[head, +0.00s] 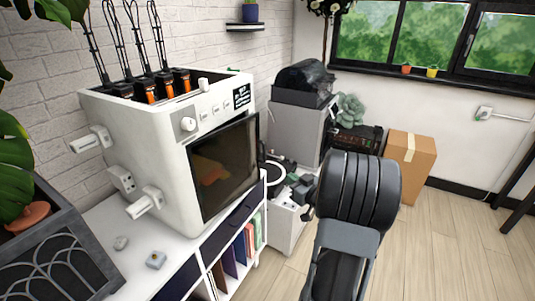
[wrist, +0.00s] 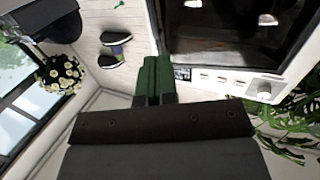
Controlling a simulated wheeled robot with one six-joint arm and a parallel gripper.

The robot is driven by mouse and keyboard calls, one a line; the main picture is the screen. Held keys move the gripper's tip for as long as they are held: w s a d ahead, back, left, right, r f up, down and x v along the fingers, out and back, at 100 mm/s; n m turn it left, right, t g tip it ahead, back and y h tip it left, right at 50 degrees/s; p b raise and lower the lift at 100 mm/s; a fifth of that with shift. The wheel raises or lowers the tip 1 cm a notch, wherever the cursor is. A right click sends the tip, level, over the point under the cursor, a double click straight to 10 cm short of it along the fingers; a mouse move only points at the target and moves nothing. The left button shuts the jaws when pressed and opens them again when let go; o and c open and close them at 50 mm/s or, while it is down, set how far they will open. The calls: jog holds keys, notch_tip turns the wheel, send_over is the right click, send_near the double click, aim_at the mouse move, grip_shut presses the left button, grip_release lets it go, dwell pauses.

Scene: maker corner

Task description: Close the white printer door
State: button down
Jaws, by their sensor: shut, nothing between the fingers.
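The white printer (head: 150,150) stands on a low white cabinet at the left in the head view. Its dark glass door (head: 224,170) is on the front and looks nearly flush; its right edge seems to stand slightly off the body, but I cannot tell the exact gap. In the wrist view, which is turned over, the dark door (wrist: 225,45) and the printer's control panel with a knob (wrist: 263,90) are at the upper right. My gripper (wrist: 154,62) is shut and empty, its green fingers beside the door's edge in that view. I cannot tell whether they touch.
The cabinet (head: 112,228) holds books below. A grey cabinet (head: 297,132) with a black bag on top stands behind, beside a cardboard box (head: 410,165). A planter (head: 62,265) is at the lower left. Wooden floor at the right is clear.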

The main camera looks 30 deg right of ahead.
jog(key=w+a+y+p, duration=0.1)
jog(key=w+p, duration=0.1)
jog(key=w, duration=1)
jog(key=shift+w+a+r, duration=0.3)
jog(key=shift+w+r, duration=0.05)
jog(key=shift+w, duration=0.05)
jog(key=shift+w, duration=0.1)
